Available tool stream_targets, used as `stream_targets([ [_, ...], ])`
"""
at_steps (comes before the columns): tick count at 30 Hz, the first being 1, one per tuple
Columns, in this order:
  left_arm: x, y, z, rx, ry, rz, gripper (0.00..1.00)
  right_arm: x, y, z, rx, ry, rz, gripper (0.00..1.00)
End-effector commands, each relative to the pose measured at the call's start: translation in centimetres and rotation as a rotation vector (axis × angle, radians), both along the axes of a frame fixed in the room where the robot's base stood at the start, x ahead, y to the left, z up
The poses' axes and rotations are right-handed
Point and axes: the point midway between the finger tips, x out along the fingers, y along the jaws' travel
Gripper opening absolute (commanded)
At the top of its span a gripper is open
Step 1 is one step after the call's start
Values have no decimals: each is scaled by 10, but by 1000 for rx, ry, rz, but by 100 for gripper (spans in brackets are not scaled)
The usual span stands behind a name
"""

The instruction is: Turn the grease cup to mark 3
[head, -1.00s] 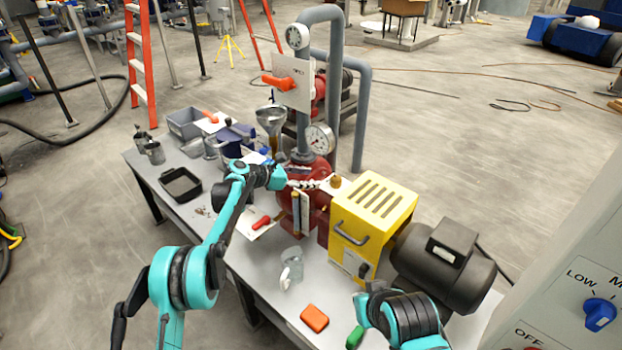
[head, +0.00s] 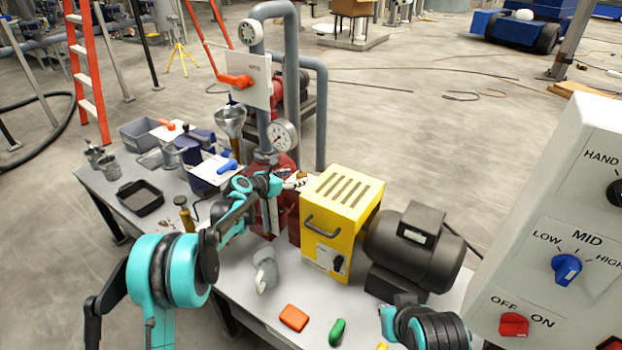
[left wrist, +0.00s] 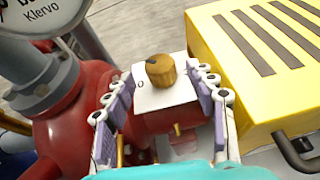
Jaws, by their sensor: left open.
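The grease cup is a brass knob (left wrist: 160,70) on a white plate (left wrist: 172,98) above a red housing, in the left wrist view. A "0" shows on the plate left of the knob; mark 3 and any pointer cannot be made out. My left gripper (left wrist: 167,76) is open, with one finger on each side of the knob and its tips near it; contact cannot be told. In the head view my left gripper (head: 292,184) is beside the yellow box, and it largely hides the cup.
The yellow slotted box (head: 341,205) stands close right of the cup, with a dark motor (head: 418,240) beyond. A pressure gauge (head: 283,135) and grey pipes rise behind. A jug (head: 264,272), orange block (head: 294,318) and green object (head: 337,332) lie on the front bench.

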Motion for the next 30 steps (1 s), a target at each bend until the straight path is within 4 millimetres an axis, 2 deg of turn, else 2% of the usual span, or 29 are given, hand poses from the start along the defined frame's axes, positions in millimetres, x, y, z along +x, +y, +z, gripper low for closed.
stream_targets([
  [3, 16, -13, -12, 2, -2, -2, 56, 0, 0, -11, 0, 0, 0, 0],
  [9, 33, -28, -20, 0, 0, -2, 56, 0, 0, -19, 0, 0, 0, 0],
  [20, 38, -32, -20, 1, -1, -3, 56, 0, 0, -20, 0, 0, 0, 0],
  [24, 37, -32, -20, 1, -1, -3, 19, 0, 0, -20, 0, 0, 0, 0],
  [26, 37, -32, -20, 1, -1, -3, 5, 0, 0, -20, 0, 0, 0, 0],
  [30, 38, -32, -21, 1, 0, -6, 5, 0, 0, -19, 0, 0, 0, 0],
])
